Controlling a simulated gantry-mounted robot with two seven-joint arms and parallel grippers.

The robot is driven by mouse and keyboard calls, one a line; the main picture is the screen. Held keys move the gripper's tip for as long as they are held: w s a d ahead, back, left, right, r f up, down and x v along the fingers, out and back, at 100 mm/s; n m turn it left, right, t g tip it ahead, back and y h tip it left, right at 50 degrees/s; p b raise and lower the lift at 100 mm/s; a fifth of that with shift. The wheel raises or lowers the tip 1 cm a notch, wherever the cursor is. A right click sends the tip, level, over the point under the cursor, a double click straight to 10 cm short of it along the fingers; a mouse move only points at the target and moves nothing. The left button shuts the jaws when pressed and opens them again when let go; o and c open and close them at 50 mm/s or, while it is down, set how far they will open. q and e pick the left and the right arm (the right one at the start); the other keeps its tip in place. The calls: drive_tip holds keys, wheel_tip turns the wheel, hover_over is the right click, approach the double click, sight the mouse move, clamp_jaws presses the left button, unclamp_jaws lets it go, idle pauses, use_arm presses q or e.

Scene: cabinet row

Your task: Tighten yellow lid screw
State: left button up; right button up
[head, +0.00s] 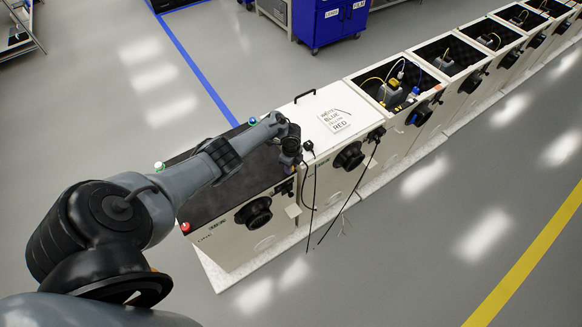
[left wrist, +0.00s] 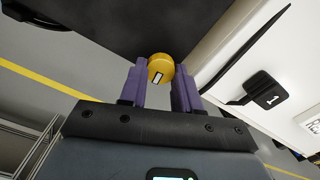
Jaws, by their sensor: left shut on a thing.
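The yellow lid screw (left wrist: 161,67) is a round yellow knob with a small white mark on its face, at the edge of the dark lid (left wrist: 125,28). In the left wrist view it sits between the purple fingertips of my left gripper (left wrist: 160,78), which is shut on it. In the head view my left gripper (head: 290,150) is at the right front corner of the dark-topped cabinet (head: 225,240), and the yellow screw is hidden there. A red screw (head: 185,227), a green one (head: 159,166) and a blue one (head: 252,121) show at other corners. My right gripper is not in view.
A white-topped cabinet (head: 307,110) with a handle and a printed card (head: 338,121) stands right beside it. Black cables (head: 316,205) hang down its front. Several open cabinets continue to the upper right. The floor in front is clear.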

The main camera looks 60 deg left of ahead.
use_arm(q)
drive_tip(key=shift+m, duration=0.9)
drive_tip(key=o, duration=1.1)
drive_tip(key=shift+b, duration=0.3)
drive_tip(key=shift+c, duration=0.2)
wheel_tip(320, 180, up, 11)
drive_tip(key=p, duration=0.3)
drive_tip(key=shift+p, duration=0.3)
